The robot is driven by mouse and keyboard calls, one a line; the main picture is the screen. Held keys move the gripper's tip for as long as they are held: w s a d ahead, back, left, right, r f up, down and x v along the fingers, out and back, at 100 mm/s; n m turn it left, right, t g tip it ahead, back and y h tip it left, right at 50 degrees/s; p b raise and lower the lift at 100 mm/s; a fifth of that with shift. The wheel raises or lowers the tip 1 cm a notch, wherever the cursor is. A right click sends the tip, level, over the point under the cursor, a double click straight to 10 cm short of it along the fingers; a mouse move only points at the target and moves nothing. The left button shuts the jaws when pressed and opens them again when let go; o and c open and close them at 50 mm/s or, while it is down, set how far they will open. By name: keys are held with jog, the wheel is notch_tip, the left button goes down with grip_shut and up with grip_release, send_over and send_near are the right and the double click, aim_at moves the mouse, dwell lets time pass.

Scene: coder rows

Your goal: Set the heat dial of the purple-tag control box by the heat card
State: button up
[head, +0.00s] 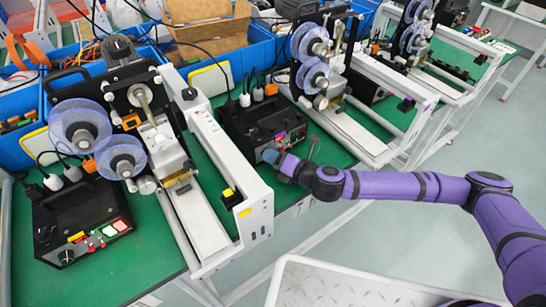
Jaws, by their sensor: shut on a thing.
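The purple-tag control box (250,117) is a black box on the green bench, between two white-framed machines. Its small purple tag (280,136) shows on the sloped front panel. My gripper (271,157) is at the front left of that panel, shut on what appears to be the heat dial. The gripper hides the dial, so its pointer and setting cannot be read. A small pale card or label (304,205) shows at the bench's front edge, below my gripper; I cannot tell whether it is the heat card.
A yellow-tag control box (80,220) with a visible dial stands at left. White machine rails (215,225) flank my gripper's area. Blue bins (225,70) line the back. A pale ridged tray surface (345,285) lies at the bottom. Open floor (470,130) is at right.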

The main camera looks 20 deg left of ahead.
jog(key=shift+s, duration=0.1)
jog(key=o, duration=0.9)
jog(key=v, duration=1)
jog(key=shift+s+d, duration=0.1)
jog(key=shift+d, duration=0.25)
